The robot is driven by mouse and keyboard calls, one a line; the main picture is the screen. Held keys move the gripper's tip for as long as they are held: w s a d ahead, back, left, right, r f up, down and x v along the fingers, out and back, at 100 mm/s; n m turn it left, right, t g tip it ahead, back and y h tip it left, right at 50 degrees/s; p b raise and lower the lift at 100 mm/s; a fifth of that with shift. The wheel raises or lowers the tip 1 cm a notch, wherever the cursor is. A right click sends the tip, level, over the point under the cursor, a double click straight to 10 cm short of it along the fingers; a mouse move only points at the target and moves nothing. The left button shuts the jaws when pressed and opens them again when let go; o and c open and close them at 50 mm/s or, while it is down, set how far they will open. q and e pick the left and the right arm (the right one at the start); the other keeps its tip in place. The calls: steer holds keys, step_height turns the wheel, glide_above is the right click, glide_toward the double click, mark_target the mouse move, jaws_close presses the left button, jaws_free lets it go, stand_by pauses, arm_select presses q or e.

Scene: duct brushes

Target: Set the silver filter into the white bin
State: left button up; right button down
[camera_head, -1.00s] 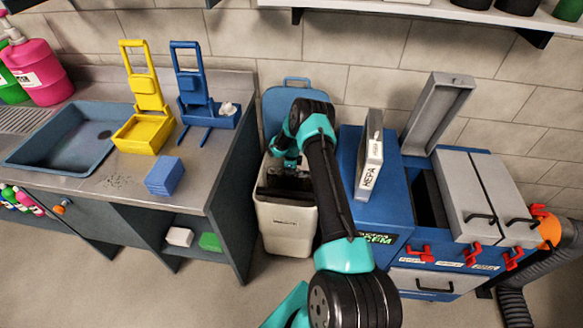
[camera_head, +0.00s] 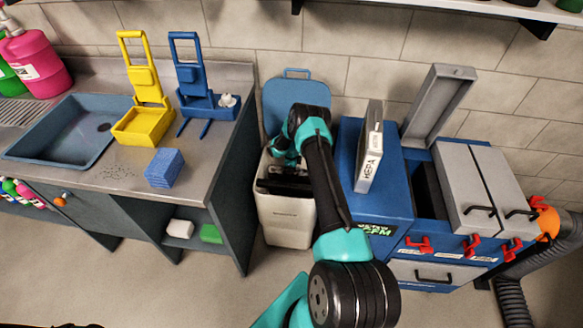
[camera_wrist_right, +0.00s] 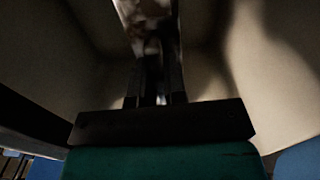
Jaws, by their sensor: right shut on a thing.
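The white bin (camera_head: 285,222) stands on the floor between the counter and the blue machine, its blue lid (camera_head: 298,92) raised behind it. My right gripper reaches down into the bin; my arm hides most of it in the head view. In the right wrist view my right gripper (camera_wrist_right: 155,85) is shut on a blurred, silvery piece, which I take as the silver filter (camera_wrist_right: 148,22). The bin's pale inner walls (camera_wrist_right: 265,60) surround it. The filter's lower part and any contact with the bin floor are unclear. My left gripper is out of view.
A HEPA-labelled panel (camera_head: 369,150) stands on the blue machine (camera_head: 392,190) right of the bin. The machine has a raised grey lid (camera_head: 437,105). The counter (camera_head: 200,145) with yellow and blue holders stands close on the left.

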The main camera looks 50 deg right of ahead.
stand_by(0.4)
steer(key=c, duration=1.1)
jaws_free()
step_height(320, 180, up, 18)
steer(key=shift+f, duration=0.25)
step_height(320, 180, up, 5)
stand_by(0.3)
stand_by(0.4)
